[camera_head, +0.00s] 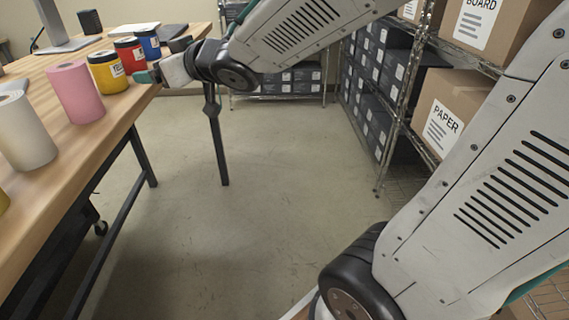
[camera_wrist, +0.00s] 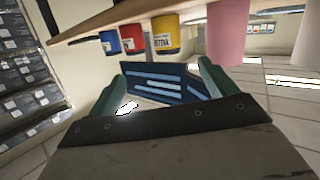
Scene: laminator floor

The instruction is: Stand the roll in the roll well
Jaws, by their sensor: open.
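A pink roll (camera_head: 74,92) stands upright on the wooden table, and a white roll (camera_head: 24,132) stands nearer to me. In the wrist view, which looks upside down, the pink roll (camera_wrist: 227,30) and part of the white roll (camera_wrist: 306,48) show at the upper right. My gripper (camera_head: 148,76) is at the table's right edge, beside the yellow jar. In the wrist view its two green fingers (camera_wrist: 163,82) are apart and touch no roll. A dark blue panel with pale stripes (camera_wrist: 155,82) shows between them; its distance is unclear. I cannot make out the roll well.
Yellow (camera_head: 106,72), red (camera_head: 130,55) and blue (camera_head: 149,43) jars line the table (camera_head: 55,165) near its right edge. Shelving with a paper carton (camera_head: 446,112) stands at the right. The floor (camera_head: 255,170) between is clear.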

